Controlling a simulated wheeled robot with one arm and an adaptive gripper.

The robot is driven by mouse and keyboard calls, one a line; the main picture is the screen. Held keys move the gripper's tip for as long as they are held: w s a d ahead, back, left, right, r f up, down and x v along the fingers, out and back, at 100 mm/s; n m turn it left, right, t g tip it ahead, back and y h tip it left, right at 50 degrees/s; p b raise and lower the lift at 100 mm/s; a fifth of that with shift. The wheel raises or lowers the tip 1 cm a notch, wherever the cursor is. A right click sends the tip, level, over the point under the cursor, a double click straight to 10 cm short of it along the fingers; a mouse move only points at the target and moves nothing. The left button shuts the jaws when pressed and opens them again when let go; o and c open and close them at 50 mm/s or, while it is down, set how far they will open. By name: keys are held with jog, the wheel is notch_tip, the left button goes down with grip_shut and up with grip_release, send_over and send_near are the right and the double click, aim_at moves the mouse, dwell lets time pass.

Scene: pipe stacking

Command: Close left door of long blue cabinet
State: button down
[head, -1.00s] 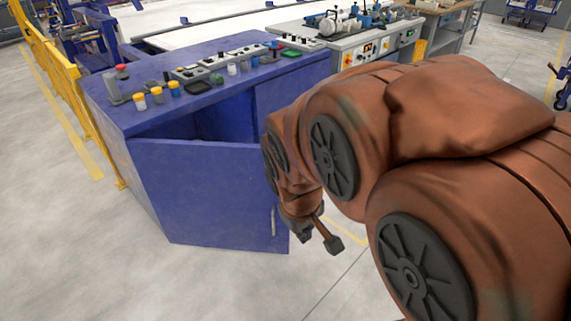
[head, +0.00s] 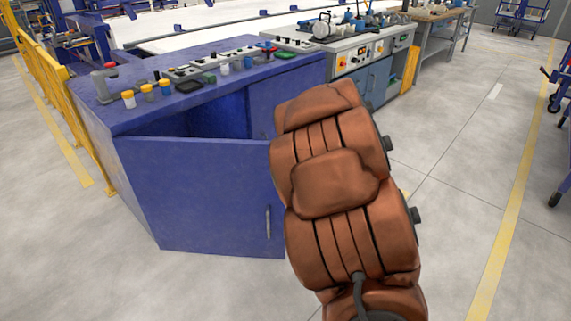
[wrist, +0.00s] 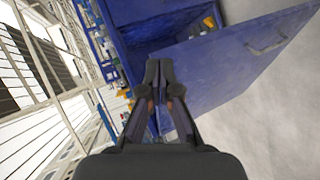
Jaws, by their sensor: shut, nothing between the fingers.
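The long blue cabinet (head: 222,50) stands at the left in the head view. Its left door (head: 200,190) is swung wide open toward me, with the dark interior (head: 205,122) showing above it. A silver handle (head: 268,222) sits near the door's free edge. In the wrist view the door (wrist: 235,70) slants across the upper right, with its handle (wrist: 267,46) near the corner. My gripper (wrist: 158,68) is shut and empty in front of the cabinet opening, close to the door; I cannot tell whether it touches. In the head view my arm hides the gripper.
Buttons, jars and control boxes (head: 210,65) line the cabinet top. A yellow railing (head: 62,95) runs along the left side. A grey control bench (head: 360,55) stands beyond the cabinet. The floor to the right (head: 470,150) is clear.

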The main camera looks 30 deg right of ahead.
jog(key=s+a+f+n+t+y+b, duration=0.1)
jog(key=a+f+n+t+y+b, duration=0.25)
jog(key=f+n+t+y, duration=0.3)
jog(key=w+d, duration=0.1)
jog(key=w, duration=1.2)
jog(key=shift+d+f+g, duration=0.15)
jog(key=shift+f+g, duration=0.1)
jog(key=shift+g, duration=0.2)
